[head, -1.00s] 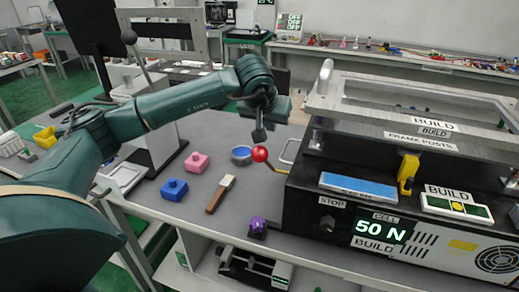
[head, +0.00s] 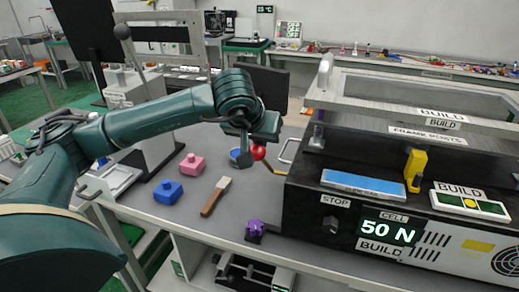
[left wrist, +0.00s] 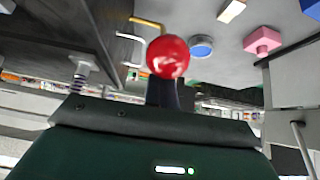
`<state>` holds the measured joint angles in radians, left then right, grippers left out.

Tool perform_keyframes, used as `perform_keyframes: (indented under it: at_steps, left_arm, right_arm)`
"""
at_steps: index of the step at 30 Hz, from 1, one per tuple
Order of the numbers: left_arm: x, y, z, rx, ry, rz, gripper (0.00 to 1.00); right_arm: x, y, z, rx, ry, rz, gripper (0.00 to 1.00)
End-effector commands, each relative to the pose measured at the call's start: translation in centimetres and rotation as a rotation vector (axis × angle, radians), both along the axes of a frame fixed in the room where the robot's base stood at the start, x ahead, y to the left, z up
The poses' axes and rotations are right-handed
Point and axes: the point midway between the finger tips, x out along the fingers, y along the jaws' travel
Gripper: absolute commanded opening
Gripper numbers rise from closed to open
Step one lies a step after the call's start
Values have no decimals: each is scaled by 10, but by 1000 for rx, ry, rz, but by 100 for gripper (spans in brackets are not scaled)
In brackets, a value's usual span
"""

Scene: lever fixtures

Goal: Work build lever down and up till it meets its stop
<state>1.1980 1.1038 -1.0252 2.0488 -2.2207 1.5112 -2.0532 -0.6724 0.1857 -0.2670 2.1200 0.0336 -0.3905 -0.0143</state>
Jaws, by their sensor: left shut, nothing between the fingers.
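The build lever is a yellow rod (head: 276,168) with a red ball knob (head: 258,152), sticking out from the left side of the black build fixture (head: 310,205). The knob also shows in the left wrist view (left wrist: 168,57), just beyond the fingers. My left gripper (head: 245,150) is shut and empty, pointing down right beside the knob on its left. I cannot tell whether the fingers touch the knob. My right gripper is not in view.
A silver loop handle (head: 288,149) stands close behind the lever. On the bench lie a blue block (head: 168,192), a pink block (head: 192,164), a wooden-handled brush (head: 215,196), a blue round tin (head: 241,157) and a purple piece (head: 254,230). The fixture display reads 50 N.

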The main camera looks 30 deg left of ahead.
Motion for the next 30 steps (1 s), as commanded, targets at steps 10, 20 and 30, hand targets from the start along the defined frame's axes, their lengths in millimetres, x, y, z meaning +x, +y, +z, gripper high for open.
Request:
perform_keyframes:
  at_steps: [10,20,30]
  left_arm:
    - [-18,-9,-28,3,92,-23,8]
    - [-28,-13,-8,3,92,-26,35]
    - [-44,-15,22,2,82,-20,60]
  right_arm:
    - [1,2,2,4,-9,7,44]
    - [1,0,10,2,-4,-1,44]
    - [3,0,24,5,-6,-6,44]
